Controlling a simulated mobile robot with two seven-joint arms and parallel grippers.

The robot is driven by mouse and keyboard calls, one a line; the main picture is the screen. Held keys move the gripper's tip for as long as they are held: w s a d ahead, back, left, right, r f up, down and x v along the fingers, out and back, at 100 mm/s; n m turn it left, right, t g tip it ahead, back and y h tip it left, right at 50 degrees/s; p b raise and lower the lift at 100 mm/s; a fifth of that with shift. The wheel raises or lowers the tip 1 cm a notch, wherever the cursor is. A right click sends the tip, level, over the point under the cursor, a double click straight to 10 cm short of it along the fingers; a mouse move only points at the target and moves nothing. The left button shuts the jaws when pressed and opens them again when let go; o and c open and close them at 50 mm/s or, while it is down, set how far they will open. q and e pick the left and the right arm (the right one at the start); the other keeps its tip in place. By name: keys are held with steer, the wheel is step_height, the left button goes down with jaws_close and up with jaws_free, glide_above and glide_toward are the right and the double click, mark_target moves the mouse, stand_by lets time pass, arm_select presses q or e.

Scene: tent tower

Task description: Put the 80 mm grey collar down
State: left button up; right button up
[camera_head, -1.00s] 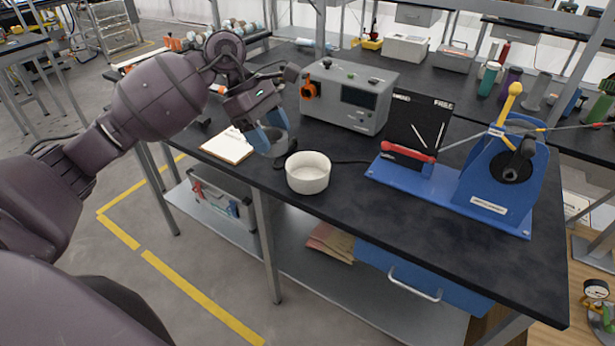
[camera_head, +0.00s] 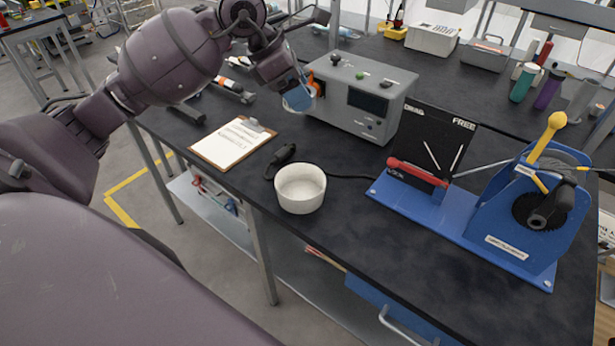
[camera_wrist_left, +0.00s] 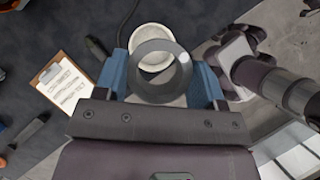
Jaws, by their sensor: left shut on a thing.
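My left gripper (camera_head: 298,97) is shut on the grey collar, with its blue fingers on either side. In the left wrist view the collar (camera_wrist_left: 160,97) is an open grey ring between the two blue fingertips (camera_wrist_left: 160,80). In the head view it is small and partly hidden by the fingers. It is held in the air in front of the grey instrument box, apart from the bench top (camera_head: 330,235) as far as I can tell. A white round bowl (camera_head: 300,200) stands on the bench; in the wrist view it lies partly behind the collar. My right gripper is not identifiable.
The grey instrument box (camera_head: 362,100) stands behind. A blue stand with a crank (camera_head: 500,215) fills the right.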

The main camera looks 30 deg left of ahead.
arm_select(q)
steer(key=f, duration=1.9)
steer(key=shift+s, duration=0.2)
steer(key=shift+f, duration=0.5)
arm_select(e)
steer(key=shift+s+d+f, duration=0.1)
steer(key=shift+s+f, duration=0.4)
steer(key=shift+s, duration=0.05)
arm_select(q)
steer(key=shift+f, duration=0.2)
arm_select(e)
steer(key=shift+w, duration=0.2)
steer(key=shift+w, duration=0.1)
